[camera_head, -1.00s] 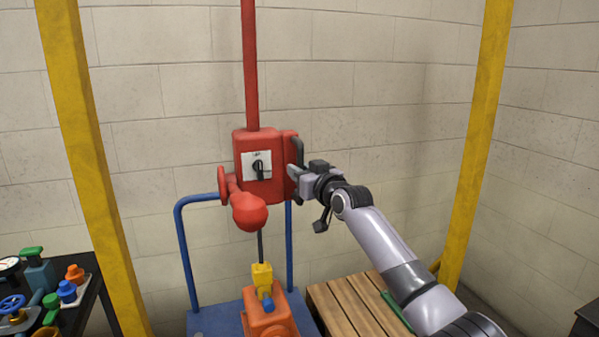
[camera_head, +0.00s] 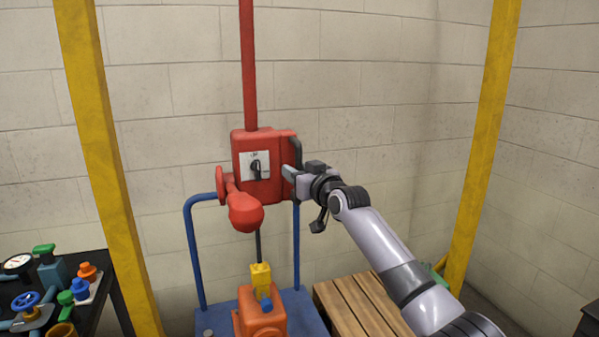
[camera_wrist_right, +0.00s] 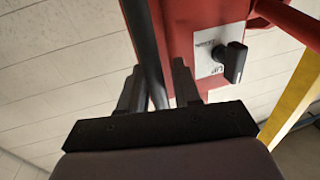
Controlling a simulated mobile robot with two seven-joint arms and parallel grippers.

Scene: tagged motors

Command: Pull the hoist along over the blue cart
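The hoist (camera_head: 264,185) is a red box with a switch plate (camera_head: 254,165), under a red vertical pole. A dark bar handle (camera_head: 292,181) runs down its right side and shows in the right wrist view (camera_wrist_right: 146,50). My right gripper (camera_head: 293,178) has this bar between its fingers (camera_wrist_right: 158,92) and appears shut on it. A dark line drops from the hoist to a yellow block (camera_head: 260,276) on an orange motor (camera_head: 262,320). The blue cart (camera_head: 303,312) with its tall rail is below; the motor overlaps its bed in view. My left gripper is out of view.
Yellow posts stand left (camera_head: 95,150) and right (camera_head: 482,150). A wooden slatted pallet (camera_head: 352,308) lies right of the cart. A black table (camera_head: 85,318) with valves and coloured fittings is at the lower left. A block wall closes the back.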

